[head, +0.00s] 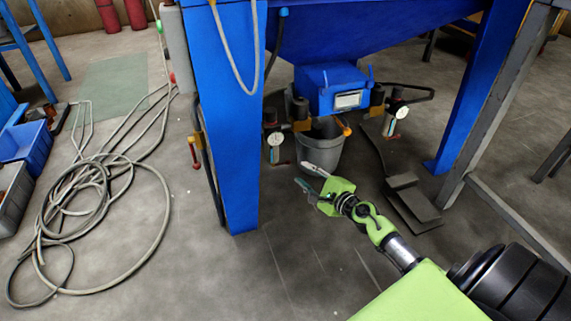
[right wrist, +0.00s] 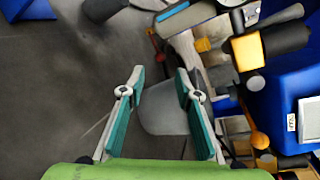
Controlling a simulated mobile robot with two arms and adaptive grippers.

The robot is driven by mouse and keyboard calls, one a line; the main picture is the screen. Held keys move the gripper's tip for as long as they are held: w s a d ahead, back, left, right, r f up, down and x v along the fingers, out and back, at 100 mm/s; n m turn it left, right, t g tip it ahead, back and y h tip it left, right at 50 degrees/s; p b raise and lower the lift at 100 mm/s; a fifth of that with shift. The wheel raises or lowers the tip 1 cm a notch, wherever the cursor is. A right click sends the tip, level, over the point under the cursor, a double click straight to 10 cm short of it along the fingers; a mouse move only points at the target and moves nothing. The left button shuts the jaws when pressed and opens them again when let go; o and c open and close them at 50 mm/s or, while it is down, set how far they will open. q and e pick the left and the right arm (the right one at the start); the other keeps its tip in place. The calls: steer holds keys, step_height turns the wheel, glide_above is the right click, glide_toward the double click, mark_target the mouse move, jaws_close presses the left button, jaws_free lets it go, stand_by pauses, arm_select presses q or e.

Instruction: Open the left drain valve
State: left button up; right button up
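A blue hopper outlet box (head: 330,86) hangs under the blue machine, with dark and orange fittings on both sides. The fittings on its left side (head: 300,112) carry a round white gauge (head: 275,140); I cannot clearly tell which part is the left drain valve handle. My right gripper (head: 306,176) is open and empty, in front of and below these fittings in the head view, apart from them. In the right wrist view its two teal-padded fingers (right wrist: 160,78) are spread, with the fittings (right wrist: 248,52) beyond them to the upper right. My left gripper is not in view.
A grey bucket (head: 322,144) stands under the outlet; it shows between my fingers in the right wrist view (right wrist: 164,112). A blue leg (head: 228,130) stands left of the gripper. A foot pedal (head: 412,203) lies to the right. Coiled hose (head: 90,192) covers the left floor.

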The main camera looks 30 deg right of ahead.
mark_target(287, 162)
steer(key=shift+b+x, duration=1.7)
steer(key=shift+x, duration=3.5)
steer(key=shift+a, duration=0.1)
